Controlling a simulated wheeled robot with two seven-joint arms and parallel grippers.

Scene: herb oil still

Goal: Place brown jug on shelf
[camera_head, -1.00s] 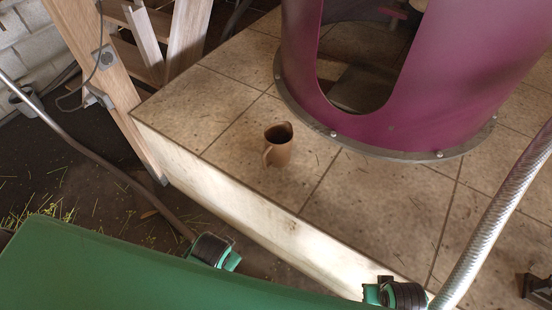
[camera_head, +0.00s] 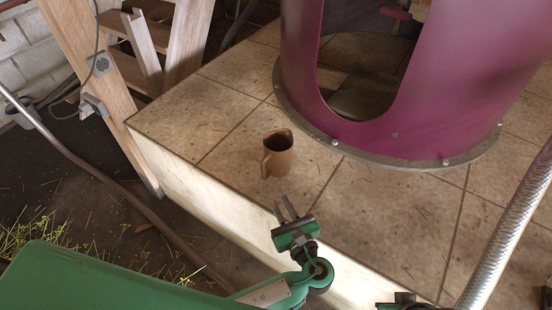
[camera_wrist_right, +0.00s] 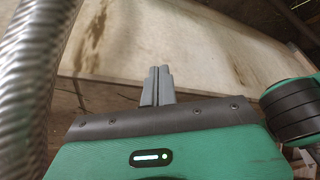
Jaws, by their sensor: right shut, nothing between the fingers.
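The brown jug (camera_head: 277,155) stands upright on the tiled platform (camera_head: 225,115), close to its front edge. Its open mouth faces up and its handle is on the left, toward the front. My left gripper (camera_head: 282,204) is just in front of and below the jug in the picture, apart from it. Its two fingers show a gap between them and hold nothing. My right gripper (camera_wrist_right: 157,72) shows in the right wrist view with its fingers together and empty, in front of a pale wall-like surface. I cannot make out a shelf for certain.
A large purple metal housing (camera_head: 400,110) with a cut-out opening stands behind the jug. A ribbed metal hose (camera_head: 510,220) runs along the right. A wooden frame with steps (camera_head: 95,90) stands at the left. Tiles right of the jug are clear.

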